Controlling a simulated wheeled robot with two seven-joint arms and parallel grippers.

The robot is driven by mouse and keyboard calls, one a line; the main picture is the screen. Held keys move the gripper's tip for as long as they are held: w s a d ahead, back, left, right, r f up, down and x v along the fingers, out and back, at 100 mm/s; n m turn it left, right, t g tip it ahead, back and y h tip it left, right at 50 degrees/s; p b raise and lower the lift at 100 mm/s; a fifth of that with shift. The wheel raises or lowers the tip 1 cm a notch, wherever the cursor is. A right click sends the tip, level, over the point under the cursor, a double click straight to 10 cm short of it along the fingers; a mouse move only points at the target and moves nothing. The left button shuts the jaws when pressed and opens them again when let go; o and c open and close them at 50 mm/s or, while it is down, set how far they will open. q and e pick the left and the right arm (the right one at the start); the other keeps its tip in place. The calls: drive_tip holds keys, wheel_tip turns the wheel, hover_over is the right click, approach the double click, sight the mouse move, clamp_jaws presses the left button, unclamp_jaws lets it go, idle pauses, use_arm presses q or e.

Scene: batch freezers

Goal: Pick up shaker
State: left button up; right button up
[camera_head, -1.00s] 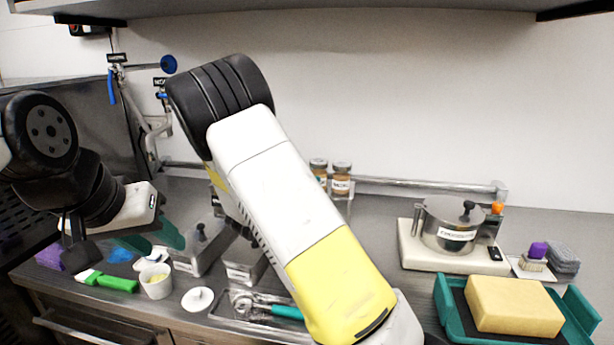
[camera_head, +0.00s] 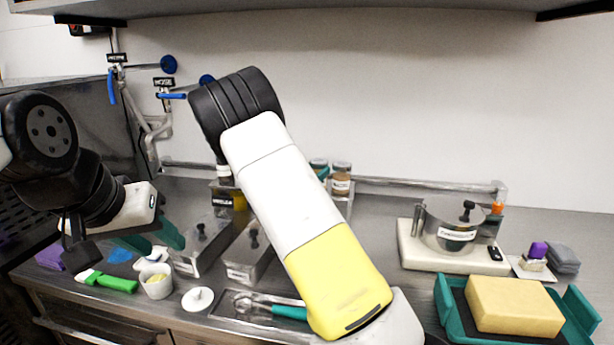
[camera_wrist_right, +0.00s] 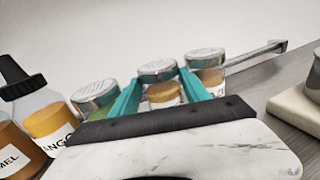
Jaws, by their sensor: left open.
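Small jars with metal lids, which look like shakers, stand at the back of the counter. In the head view one jar (camera_head: 341,180) shows with brown contents, and another (camera_head: 317,163) is partly hidden by my right arm. In the right wrist view the teal fingers of my right gripper (camera_wrist_right: 159,77) are spread on either side of the middle jar (camera_wrist_right: 163,92). I cannot tell if they touch it. One jar (camera_wrist_right: 95,92) is left of the fingers and one (camera_wrist_right: 206,60) right. My left gripper (camera_head: 160,238) is open and empty above the counter's left part.
Squeeze bottles (camera_wrist_right: 42,118) stand left of the jars. Lidded metal containers (camera_head: 243,255) and a white cup (camera_head: 157,282) are on the left. A scale with a metal pot (camera_head: 448,228) and a teal tray (camera_head: 455,315) with a yellow sponge-like block (camera_head: 513,305) are right.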

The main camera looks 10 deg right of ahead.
sight(315, 164)
drive_tip(key=shift+c, duration=1)
drive_tip(key=shift+r, duration=0.1)
wheel_tip(315, 164, up, 4)
drive_tip(key=shift+f, duration=0.15)
drive_tip(key=s+a+r, duration=0.1)
drive_tip(key=s+a, duration=0.3)
drive_tip(key=s, duration=1.1)
drive_tip(key=shift+s, duration=0.25)
drive_tip(key=shift+a, duration=0.1)
